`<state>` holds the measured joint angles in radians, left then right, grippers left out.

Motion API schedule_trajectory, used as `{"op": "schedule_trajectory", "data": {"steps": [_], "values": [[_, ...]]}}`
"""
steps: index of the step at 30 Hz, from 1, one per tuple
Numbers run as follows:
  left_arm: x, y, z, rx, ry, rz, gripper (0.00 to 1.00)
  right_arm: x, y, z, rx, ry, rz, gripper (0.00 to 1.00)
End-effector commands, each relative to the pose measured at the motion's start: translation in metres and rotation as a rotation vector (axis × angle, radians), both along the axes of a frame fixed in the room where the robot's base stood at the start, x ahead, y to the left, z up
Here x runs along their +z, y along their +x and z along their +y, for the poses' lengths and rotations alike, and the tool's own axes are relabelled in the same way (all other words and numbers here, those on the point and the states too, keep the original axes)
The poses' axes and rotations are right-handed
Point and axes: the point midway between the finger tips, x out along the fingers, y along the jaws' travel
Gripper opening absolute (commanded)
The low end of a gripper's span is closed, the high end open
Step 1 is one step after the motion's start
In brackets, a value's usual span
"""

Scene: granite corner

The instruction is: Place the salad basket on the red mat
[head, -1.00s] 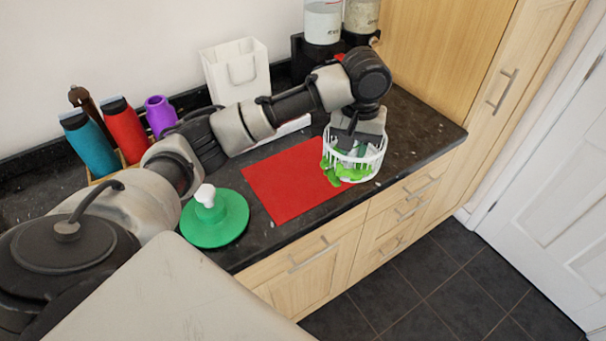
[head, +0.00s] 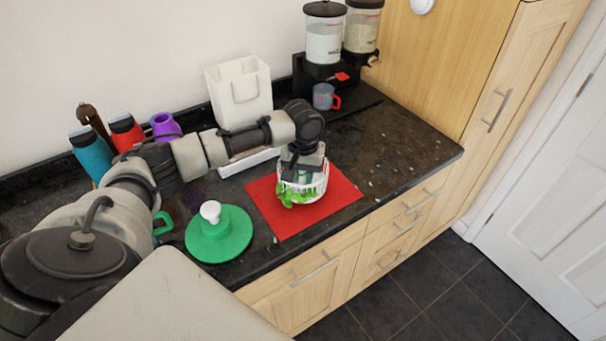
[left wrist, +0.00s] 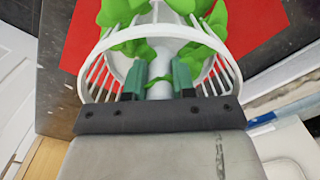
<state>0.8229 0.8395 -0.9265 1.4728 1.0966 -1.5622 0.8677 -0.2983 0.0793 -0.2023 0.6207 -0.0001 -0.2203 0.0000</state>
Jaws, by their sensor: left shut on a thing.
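The salad basket (head: 305,189) is a white slatted basket with green leaves in it. In the head view it is over the middle of the red mat (head: 343,188), which lies flat on the dark counter. My left gripper (head: 301,172) reaches down into the basket from above. In the left wrist view, the gripper's fingers (left wrist: 160,80) are shut on the white central post inside the basket (left wrist: 92,82), and the red mat (left wrist: 265,30) shows behind it. I cannot tell whether the basket's bottom touches the mat. My right gripper is not in view.
A green lid with a white knob (head: 219,235) lies left of the mat. Bottles (head: 92,155) stand at the left. The counter right of the mat (head: 405,145) is clear.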

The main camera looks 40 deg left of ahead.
Motion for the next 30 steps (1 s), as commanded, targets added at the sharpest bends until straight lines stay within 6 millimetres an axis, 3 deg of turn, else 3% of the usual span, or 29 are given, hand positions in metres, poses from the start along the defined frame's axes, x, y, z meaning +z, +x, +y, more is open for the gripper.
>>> {"op": "schedule_trajectory", "data": {"steps": [4, 14, 15, 19, 30], "values": [[-0.0108, 0.0001, -0.0003, 0.001, -0.001, -0.001, 0.0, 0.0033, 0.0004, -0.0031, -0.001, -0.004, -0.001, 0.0], [-0.0135, 0.0, -0.0005, 0.0, -0.001, -0.001, 0.0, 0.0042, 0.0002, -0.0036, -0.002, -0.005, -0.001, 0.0], [-0.0138, 0.0001, -0.0004, 0.0, -0.001, -0.001, 0.3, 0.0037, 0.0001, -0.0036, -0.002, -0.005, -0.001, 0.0], [-0.0138, 0.0001, -0.0004, 0.0, -0.001, -0.001, 0.49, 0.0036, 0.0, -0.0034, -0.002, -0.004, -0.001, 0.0], [-0.008, 0.0006, -0.0003, 0.0, 0.0, -0.003, 0.51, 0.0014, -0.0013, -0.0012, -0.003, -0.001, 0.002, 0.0]]}}
